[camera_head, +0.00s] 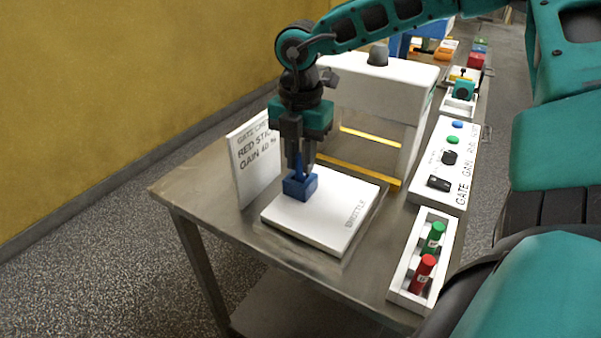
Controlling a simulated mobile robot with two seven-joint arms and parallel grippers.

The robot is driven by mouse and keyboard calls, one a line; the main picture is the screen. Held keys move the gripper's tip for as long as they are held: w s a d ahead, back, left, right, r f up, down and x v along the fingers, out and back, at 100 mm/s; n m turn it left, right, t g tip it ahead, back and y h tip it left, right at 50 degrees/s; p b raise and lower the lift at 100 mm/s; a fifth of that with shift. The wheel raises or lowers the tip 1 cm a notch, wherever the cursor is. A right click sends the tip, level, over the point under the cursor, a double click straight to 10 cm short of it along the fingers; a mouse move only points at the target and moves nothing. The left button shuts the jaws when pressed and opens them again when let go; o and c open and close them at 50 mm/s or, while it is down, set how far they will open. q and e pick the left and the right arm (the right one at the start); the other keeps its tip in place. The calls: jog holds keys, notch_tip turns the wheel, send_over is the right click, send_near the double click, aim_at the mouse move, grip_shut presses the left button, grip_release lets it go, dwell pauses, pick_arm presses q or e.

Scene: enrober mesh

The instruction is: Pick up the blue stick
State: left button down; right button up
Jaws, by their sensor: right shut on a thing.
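The blue stick (299,165) stands upright, its visible part between the fingers of my right gripper (302,157). The gripper points straight down and is shut on the stick; its fingers hide most of it. Directly below is a blue block (300,188) on the white plate marked SHUTTLE (336,222). The stick's lower end meets the block; I cannot tell whether it is inside the block or just above it. My left gripper is not in view.
A white sign reading RED STICK (255,170) stands left of the plate. A white machine (375,90) is behind it. A control panel (447,165) and a white tray (409,270) with a green stick (434,237) and a red stick (423,274) are at right.

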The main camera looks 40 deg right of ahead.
grip_shut()
